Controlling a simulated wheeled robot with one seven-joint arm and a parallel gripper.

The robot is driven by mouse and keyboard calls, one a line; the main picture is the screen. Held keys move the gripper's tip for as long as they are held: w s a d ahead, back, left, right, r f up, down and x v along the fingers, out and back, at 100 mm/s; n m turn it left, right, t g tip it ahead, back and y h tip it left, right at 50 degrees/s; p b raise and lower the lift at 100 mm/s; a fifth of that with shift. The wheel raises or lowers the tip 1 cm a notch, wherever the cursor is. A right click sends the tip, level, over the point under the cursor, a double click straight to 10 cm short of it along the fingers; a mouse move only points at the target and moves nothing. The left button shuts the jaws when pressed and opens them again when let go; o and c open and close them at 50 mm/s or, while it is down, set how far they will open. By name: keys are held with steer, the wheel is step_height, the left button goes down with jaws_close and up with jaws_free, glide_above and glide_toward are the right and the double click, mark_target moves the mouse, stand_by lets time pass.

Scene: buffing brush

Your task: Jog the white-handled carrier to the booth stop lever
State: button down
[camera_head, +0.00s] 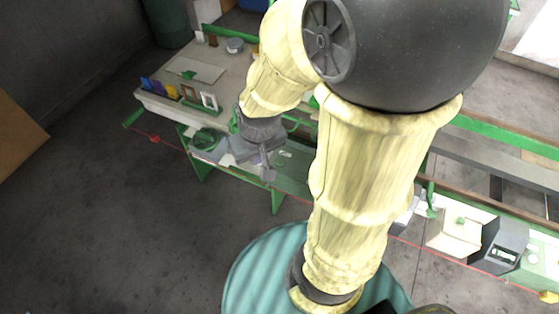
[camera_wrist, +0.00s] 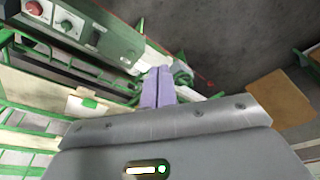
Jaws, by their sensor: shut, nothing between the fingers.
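My gripper (camera_head: 265,170) is shut and empty, pointing down beside the front edge of the left workbench. In the wrist view its two grey-purple fingers (camera_wrist: 158,88) lie together. A small white upright frame (camera_head: 208,101) stands on the bench edge next to a brown one (camera_head: 188,93); I cannot tell whether either belongs to the white-handled carrier. A green ringed part (camera_head: 207,139) is left of my gripper, apart from it in the head view. It seems to show just beyond the fingers in the wrist view (camera_wrist: 182,76). I cannot pick out the booth stop lever with certainty. My arm hides the middle of the line.
The workbench (camera_head: 225,62) carries a flat board (camera_head: 196,70), a round grey tin (camera_head: 235,46) and coloured pieces. A green control box (camera_wrist: 75,25) with a red knob (camera_wrist: 35,8) shows in the wrist view. Boxes (camera_head: 455,235) stand at right.

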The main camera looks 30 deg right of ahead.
steer(key=w+d+f+m, duration=0.5)
steer(key=w+f, duration=0.1)
steer(key=m+t+y, duration=0.3)
steer(key=m+t, duration=0.3)
steer(key=m, duration=1.2)
glide_above(283, 163)
step_height(283, 163, down, 18)
steer(key=shift+w, duration=0.1)
step_height(283, 163, down, 6)
steer(key=b, duration=0.6)
steer(key=shift+f, duration=0.25)
steer(key=shift+f+b, duration=0.7)
steer(key=shift+f, duration=0.4)
steer(key=shift+f, duration=0.4)
